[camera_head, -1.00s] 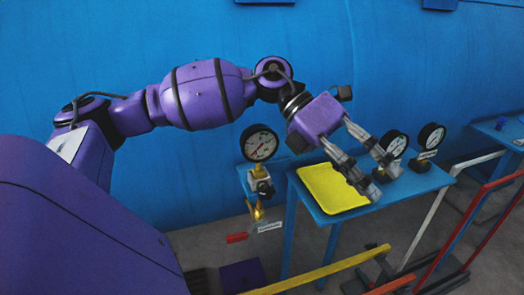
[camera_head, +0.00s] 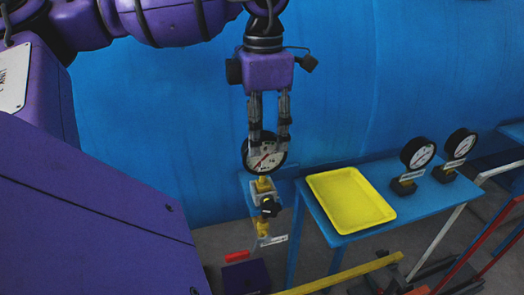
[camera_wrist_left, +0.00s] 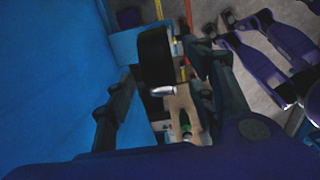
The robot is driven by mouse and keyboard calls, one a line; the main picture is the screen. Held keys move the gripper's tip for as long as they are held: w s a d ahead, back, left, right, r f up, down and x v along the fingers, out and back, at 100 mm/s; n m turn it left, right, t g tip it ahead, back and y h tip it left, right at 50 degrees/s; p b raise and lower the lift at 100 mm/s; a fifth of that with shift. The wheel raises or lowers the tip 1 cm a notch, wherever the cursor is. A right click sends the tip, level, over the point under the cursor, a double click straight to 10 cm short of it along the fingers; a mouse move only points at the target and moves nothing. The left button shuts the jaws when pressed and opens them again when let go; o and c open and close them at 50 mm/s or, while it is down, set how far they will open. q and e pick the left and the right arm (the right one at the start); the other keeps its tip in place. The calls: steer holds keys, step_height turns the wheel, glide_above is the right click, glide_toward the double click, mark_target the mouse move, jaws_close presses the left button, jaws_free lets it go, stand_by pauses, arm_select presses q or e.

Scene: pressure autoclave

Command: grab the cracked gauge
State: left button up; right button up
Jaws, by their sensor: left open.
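A round gauge (camera_head: 266,161) with a white dial and black rim stands upright on a brass and grey valve fitting (camera_head: 264,196) by the blue wall. At this size I cannot make out a crack in its glass. My left gripper (camera_head: 269,147) points down from above, open, with its fingers over the upper part of the dial in the head view. In the left wrist view, the gauge's black body (camera_wrist_left: 156,58) lies between the two spread fingers, nearer the right one. I cannot tell whether either finger touches it. My right gripper is not in view.
A blue table (camera_head: 412,208) to the right bears an empty yellow tray (camera_head: 350,200) and two more gauges, one nearer (camera_head: 418,153) and one farther right (camera_head: 461,143). A yellow rail (camera_head: 345,276) and red rails (camera_head: 507,225) stand in front. The blue wall (camera_head: 345,85) is close behind.

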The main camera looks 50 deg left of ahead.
mark_target(263, 168)
arm_select(q)
steer(key=shift+f, duration=1.45)
steer(key=shift+w, duration=0.1)
jaws_close()
